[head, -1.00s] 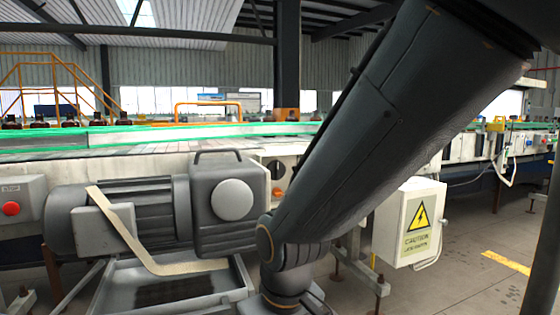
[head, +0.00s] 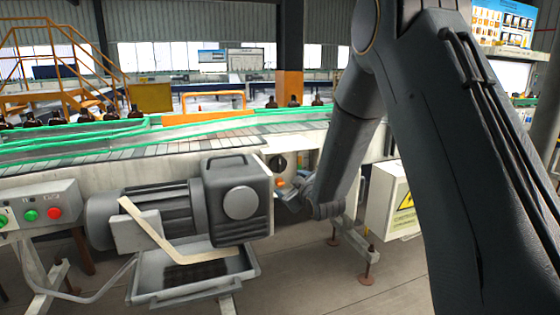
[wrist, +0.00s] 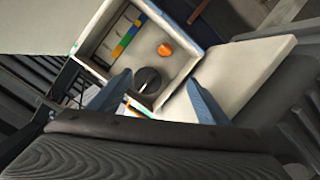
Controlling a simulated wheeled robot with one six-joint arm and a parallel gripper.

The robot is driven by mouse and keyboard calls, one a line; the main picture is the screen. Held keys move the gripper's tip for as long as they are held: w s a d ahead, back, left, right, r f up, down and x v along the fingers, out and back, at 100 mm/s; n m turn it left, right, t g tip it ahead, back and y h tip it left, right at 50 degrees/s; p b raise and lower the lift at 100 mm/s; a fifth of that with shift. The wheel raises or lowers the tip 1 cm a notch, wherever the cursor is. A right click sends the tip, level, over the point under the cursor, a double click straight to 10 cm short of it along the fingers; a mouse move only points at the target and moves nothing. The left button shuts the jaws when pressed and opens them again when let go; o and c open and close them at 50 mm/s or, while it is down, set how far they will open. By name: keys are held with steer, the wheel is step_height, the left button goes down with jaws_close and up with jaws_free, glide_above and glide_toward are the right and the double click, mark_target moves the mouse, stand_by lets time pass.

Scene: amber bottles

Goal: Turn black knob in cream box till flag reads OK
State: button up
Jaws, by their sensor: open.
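The cream box (wrist: 182,73) is open-fronted in the wrist view. Inside it are a round black knob (wrist: 147,80), an orange button-like piece (wrist: 165,49) and a green, yellow and blue strip (wrist: 129,37). The knob also shows in the head view (head: 278,163), just right of the motor. My gripper (wrist: 158,79) is open, its two blue-grey fingers apart on either side of the knob in the picture. The fingers seem short of the knob, with no contact visible. In the head view my gripper (head: 291,197) is small, just below the box front. No flag wording is legible.
A cream flap (wrist: 240,72) stands out from the box's right side. The grey motor (head: 170,212) is close on the left, above a metal tray (head: 160,294). A caution-marked box (head: 385,195) hangs to the right. Bottles (head: 110,113) stand on the conveyor behind.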

mark_target(280, 166)
steer(key=shift+w+a+r+n+t+y+p, duration=0.25)
steer(key=shift+w+a+r+n+t, duration=0.15)
steer(key=shift+w, duration=1.4)
steer(key=shift+w+a+r+n+t+y+p, duration=0.2)
steer(key=shift+w+a+r+t+p, duration=0.25)
steer(key=shift+w, duration=1.35)
steer(key=shift+w+a+r+n+t+y+p, duration=0.1)
steer(key=shift+w+a+r+n+t+y, duration=0.3)
steer(key=shift+w, duration=1.4)
steer(key=shift+a+f, duration=0.15)
steer(key=c, duration=1.1)
steer(key=shift+o, duration=0.2)
